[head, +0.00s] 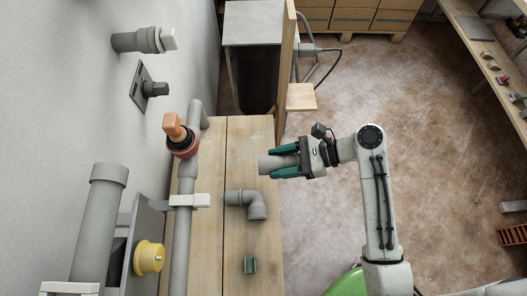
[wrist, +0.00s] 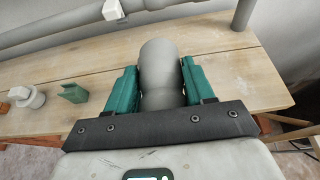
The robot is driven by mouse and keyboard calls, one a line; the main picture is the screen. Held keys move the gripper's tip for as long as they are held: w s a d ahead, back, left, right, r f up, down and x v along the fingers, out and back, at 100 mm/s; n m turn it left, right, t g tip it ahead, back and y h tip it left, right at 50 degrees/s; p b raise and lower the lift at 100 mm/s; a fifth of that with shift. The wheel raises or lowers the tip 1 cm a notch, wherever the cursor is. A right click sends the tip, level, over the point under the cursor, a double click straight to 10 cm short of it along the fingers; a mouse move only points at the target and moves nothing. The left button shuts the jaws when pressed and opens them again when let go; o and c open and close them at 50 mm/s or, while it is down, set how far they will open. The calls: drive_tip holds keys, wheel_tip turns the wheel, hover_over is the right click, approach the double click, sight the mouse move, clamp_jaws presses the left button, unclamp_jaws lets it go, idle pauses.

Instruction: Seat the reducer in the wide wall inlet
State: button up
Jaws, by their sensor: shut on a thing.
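My gripper (head: 275,161) is shut on a grey pipe piece, which looks like the reducer (head: 266,165). It holds the piece near the right edge of the bench, pointing left towards the wall. In the wrist view the reducer (wrist: 160,62) sits between the green fingers, its broad end facing away from me. On the wall at the left, a grey pipe stub with a pale end (head: 142,40) and a dark square plate with a short stub (head: 149,89) stick out. I cannot tell which fitting is the wide inlet. The reducer is apart from all wall fittings.
A grey elbow (head: 248,202) and a green clip (head: 250,265) lie on the wooden bench (head: 245,150). A long grey pipe (head: 183,235) with a red-and-orange valve (head: 181,138) runs along the wall side. A wooden panel (head: 287,60) stands at the bench's far end.

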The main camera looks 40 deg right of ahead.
drive_tip(key=shift+s+d+r, duration=0.15)
drive_tip(key=shift+s+r, duration=0.15)
drive_tip(key=shift+s, duration=0.4)
drive_tip(key=shift+s+d+r, duration=0.15)
drive_tip(key=shift+s+r, duration=0.15)
drive_tip(key=shift+s, duration=0.35)
drive_tip(key=w+a+f, duration=0.2)
drive_tip(key=w+f, duration=0.2)
drive_tip(key=w, duration=0.5)
drive_tip(key=b, duration=0.1)
hover_over(250, 161)
drive_tip(key=f, duration=0.5)
drive_tip(key=shift+s+d, duration=0.1)
drive_tip(key=shift+s, duration=0.3)
drive_tip(key=shift+w+f, duration=0.25)
drive_tip(key=shift+f, duration=0.3)
drive_tip(key=shift+w+f, duration=0.2)
drive_tip(key=shift+f, duration=1.05)
drive_tip(key=shift+f, duration=0.15)
drive_tip(key=o, duration=1.1)
drive_tip(key=shift+o, duration=0.2)
